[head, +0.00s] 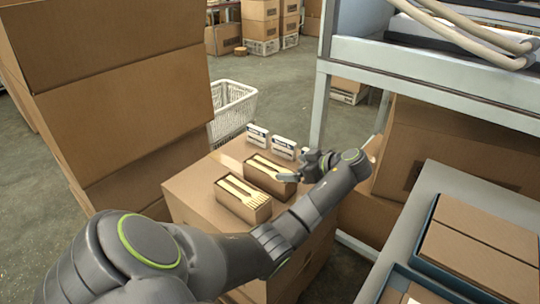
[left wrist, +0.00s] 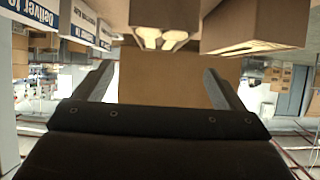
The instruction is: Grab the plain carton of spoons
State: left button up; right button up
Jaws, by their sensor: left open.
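Two open brown cartons stand side by side on a large cardboard box, both holding pale wooden utensils. The nearer carton (head: 254,214) is at the front; the farther carton (head: 284,188) is just behind it. I see no print on either, so I cannot tell which is the plain one. My left gripper (head: 298,169) is open and empty, at the right end of the farther carton. In the left wrist view, the gripper (left wrist: 158,78) spreads its fingers over bare cardboard, with one carton (left wrist: 165,14) ahead and another (left wrist: 262,26) to its right. My right gripper is not in view.
Tall stacked boxes (head: 115,100) rise at left, a white basket (head: 232,108) stands behind, and a metal rack (head: 425,90) is close at right.

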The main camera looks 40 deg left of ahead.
aim_at(271, 168)
pick_arm(q)
jog(key=x, duration=0.6)
jog(key=shift+f, duration=0.1)
jog(key=shift+s+a+f, duration=0.1)
jog(key=shift+a+f, duration=0.2)
jog(key=shift+a, duration=0.25)
jog(key=b+x, duration=0.1)
jog(key=x, duration=0.2)
jog(key=shift+a+f, duration=0.2)
jog(key=shift+f, duration=0.1)
jog(key=shift+a+f, duration=0.1)
jog(key=shift+a, duration=0.1)
jog(key=shift+c, duration=1.1)
jog(key=c, duration=1)
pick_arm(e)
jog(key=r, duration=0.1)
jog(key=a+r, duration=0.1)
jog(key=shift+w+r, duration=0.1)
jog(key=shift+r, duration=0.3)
